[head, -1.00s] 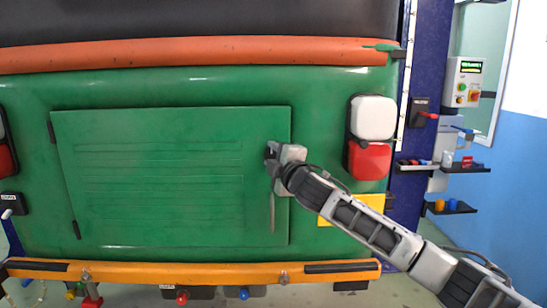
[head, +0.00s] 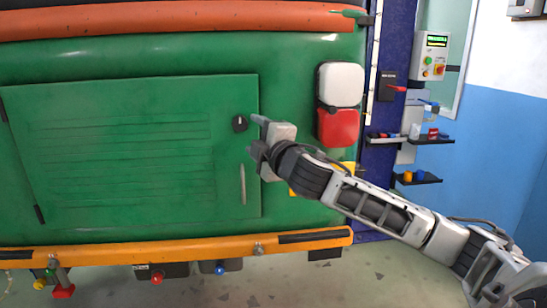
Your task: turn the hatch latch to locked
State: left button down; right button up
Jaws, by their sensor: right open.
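The hatch (head: 120,160) is a green panel on the rear of the green vehicle, and it looks closed. Its latch (head: 239,123) is a small dark knob with a light mark, near the hatch's upper right corner. My right gripper (head: 253,135) is open and empty, just right of and slightly below the latch, apart from it in the picture. How far it stands from the panel is hard to tell. A slim vertical handle (head: 243,184) sits below the latch. My left gripper is not in view.
A white and red tail lamp (head: 338,128) is right of the hatch. An orange bumper (head: 180,250) runs below. A blue post with a red-handled switch (head: 390,88), small shelves (head: 416,179) and a control box (head: 432,56) stand at the right. Open floor shows at lower right.

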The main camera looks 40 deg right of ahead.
jog(key=s+a+b, duration=0.1)
jog(key=s+b, duration=0.2)
jog(key=s, duration=0.5)
jog(key=shift+a+f, duration=0.2)
jog(key=shift+f, duration=0.1)
jog(key=s+a+f+m+g+y, duration=0.1)
jog(key=a+f+m+g, duration=0.1)
jog(key=f, duration=1)
jog(key=s+a+f+m+g+y, duration=0.2)
jog(key=a+f+g, duration=0.1)
jog(key=f, duration=0.9)
jog(key=s+a+f+m+g+y, duration=0.1)
jog(key=s+a+f+m, duration=0.2)
jog(key=s+a+f, duration=0.4)
jog(key=s+a+f+m+g+y, duration=0.2)
jog(key=s+a+f+m, duration=0.2)
jog(key=s+a+f, duration=0.4)
notch_tip(320, 180, down, 5)
jog(key=shift+a+f+m, duration=0.1)
jog(key=shift+a+m, duration=0.2)
jog(key=shift+a, duration=0.85)
